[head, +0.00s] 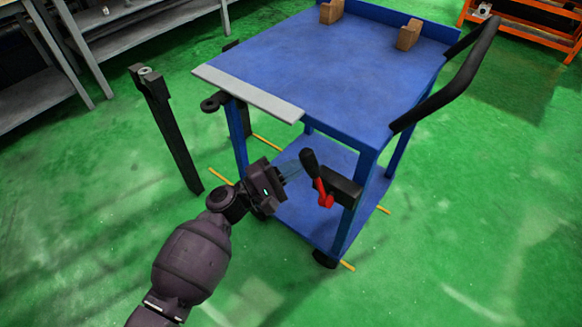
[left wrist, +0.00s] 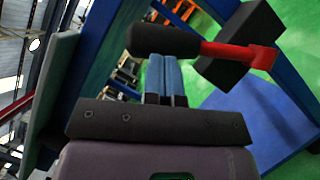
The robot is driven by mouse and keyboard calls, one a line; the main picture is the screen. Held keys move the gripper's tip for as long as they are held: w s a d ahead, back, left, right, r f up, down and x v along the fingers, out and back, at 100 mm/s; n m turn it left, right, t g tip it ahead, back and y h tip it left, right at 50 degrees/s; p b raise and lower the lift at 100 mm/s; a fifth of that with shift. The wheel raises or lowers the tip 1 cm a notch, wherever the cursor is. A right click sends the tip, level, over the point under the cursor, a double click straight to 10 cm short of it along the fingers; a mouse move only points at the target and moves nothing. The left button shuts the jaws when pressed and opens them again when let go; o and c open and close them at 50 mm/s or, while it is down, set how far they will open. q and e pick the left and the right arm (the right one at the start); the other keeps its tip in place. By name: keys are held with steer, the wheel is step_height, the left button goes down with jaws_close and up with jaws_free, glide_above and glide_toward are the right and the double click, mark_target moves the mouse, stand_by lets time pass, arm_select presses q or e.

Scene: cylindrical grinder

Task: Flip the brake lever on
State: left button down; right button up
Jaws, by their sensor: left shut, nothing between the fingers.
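The brake lever (head: 309,163) has a black grip and a red arm (head: 323,193). It sits on a black block (head: 345,188) on the near leg of the blue cart (head: 300,65). The grip tilts up and to the left. My left gripper (head: 290,174) is shut and empty just left of the lever. In the left wrist view the shut blue-grey fingers (left wrist: 166,80) end just below the lever's black grip (left wrist: 163,40); I cannot tell whether they touch it. My right gripper is not in view.
A black post (head: 170,130) stands on the green floor left of the cart. A black push handle (head: 455,75) juts from the cart's right side. Wooden blocks (head: 408,35) lie on the cart top. Grey shelving and an orange rack stand behind. Floor to the right is clear.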

mark_target(310, 169)
arm_select(q)
steer(key=d+r+m, duration=0.1)
steer(key=s+d+r+m+g+y+p, duration=0.1)
steer(key=m, duration=0.1)
steer(key=s+d+r+m+p, duration=0.1)
steer(key=m, duration=0.1)
steer(key=shift+s+d+r+g, duration=0.15)
steer(key=shift+s+d+g, duration=0.1)
steer(key=shift+d+g, duration=0.1)
steer(key=s+d+m+y+p, duration=0.2)
steer(key=s+d+m, duration=0.2)
steer(key=d, duration=0.1)
steer(key=shift+d+f+y, duration=0.3)
steer(key=shift+f+y, duration=0.05)
steer(key=shift+y, duration=0.05)
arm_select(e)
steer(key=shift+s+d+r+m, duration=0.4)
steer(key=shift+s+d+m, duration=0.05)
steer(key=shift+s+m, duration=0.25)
arm_select(q)
steer(key=shift+s+g, duration=0.15)
steer(key=shift+g, duration=0.1)
steer(key=shift+p, duration=0.3)
